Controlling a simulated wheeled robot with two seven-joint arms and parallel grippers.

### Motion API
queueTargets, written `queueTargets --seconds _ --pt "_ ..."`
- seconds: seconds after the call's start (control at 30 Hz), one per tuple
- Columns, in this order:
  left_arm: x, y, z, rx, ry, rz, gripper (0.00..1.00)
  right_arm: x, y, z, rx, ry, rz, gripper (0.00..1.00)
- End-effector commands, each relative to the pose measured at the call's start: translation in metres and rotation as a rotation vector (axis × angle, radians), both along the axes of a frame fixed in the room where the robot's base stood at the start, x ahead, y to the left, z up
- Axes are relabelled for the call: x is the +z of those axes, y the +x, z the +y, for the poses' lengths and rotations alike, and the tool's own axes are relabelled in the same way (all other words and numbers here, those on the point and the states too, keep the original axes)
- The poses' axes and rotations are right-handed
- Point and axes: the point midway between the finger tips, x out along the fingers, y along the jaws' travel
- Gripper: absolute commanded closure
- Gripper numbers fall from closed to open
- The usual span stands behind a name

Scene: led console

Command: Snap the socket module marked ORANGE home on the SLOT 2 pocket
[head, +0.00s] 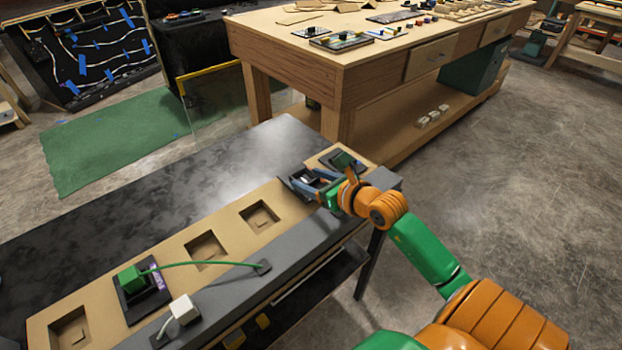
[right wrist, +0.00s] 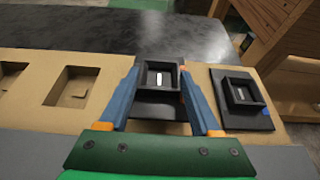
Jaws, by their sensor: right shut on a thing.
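My right gripper (head: 308,183) is shut on a dark socket module (head: 302,177) over the right part of the tan console (head: 230,232). In the right wrist view, the module's square socket (right wrist: 161,77) with a white mark inside sits between the blue fingers of the gripper (right wrist: 161,95). No ORANGE marking can be read on it. Whether it is above or resting on the panel, I cannot tell. Empty square pockets (head: 205,249) and (head: 260,216) lie left of it; slot numbers are not legible. My left gripper is not in view.
Another dark module (right wrist: 241,94) sits right of the gripper. A purple-marked module (head: 156,283) holds a green plug (head: 131,279) with a green cable. A white plug (head: 184,309) stands on the front ledge. An empty pocket (head: 69,328) is at far left.

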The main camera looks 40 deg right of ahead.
Motion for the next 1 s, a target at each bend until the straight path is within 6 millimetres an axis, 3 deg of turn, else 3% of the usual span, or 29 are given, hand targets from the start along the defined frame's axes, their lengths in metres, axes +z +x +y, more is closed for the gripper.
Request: queueTargets --seconds 1.0 --pt "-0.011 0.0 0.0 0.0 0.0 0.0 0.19 -0.013 0.0 0.0 0.0 0.001 0.0 1.0"
